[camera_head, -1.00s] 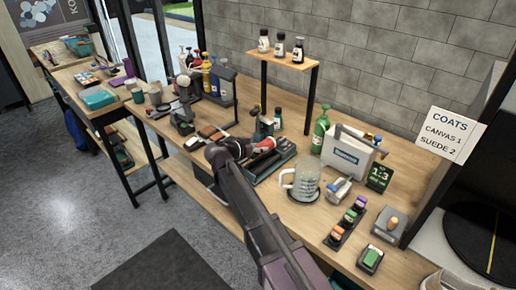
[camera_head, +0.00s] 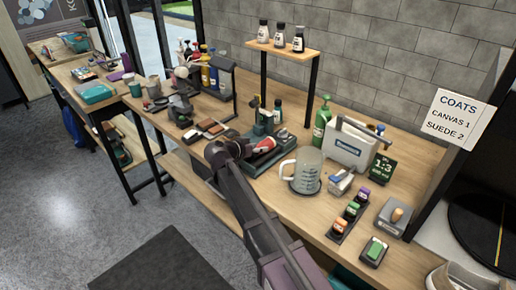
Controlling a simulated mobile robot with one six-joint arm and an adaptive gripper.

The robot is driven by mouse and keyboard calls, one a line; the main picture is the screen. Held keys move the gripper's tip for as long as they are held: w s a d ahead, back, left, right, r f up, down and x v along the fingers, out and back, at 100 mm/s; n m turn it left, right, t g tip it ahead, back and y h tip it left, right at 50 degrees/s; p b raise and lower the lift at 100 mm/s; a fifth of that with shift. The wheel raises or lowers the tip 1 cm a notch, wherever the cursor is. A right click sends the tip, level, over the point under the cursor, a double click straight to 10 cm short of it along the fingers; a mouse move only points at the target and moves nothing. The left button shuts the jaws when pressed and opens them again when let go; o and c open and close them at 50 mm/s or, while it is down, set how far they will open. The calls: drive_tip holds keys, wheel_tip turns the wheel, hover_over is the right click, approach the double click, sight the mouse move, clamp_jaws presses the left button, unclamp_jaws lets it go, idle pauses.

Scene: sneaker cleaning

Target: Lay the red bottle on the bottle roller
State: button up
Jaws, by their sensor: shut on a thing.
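The red bottle (camera_head: 264,146), with a pale end, is small in the head view and lies roughly sideways at the end of my arm. My gripper (camera_head: 253,150) is shut on it, though its fingers are mostly hidden by the dark wrist. The bottle is over or on a long dark teal unit (camera_head: 286,156) on the bench, which looks like the bottle roller. My arm and the bottle cover much of this unit. I cannot tell whether the bottle touches it.
A clear measuring jug (camera_head: 306,172) stands close to the right of the unit. A green bottle (camera_head: 321,124) and a white caddy (camera_head: 348,146) stand behind it. A raised shelf (camera_head: 284,48) holds small bottles.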

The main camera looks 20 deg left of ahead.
drive_tip(key=o, duration=1.4)
drive_tip(key=shift+c, duration=0.2)
drive_tip(key=shift+r, duration=0.15)
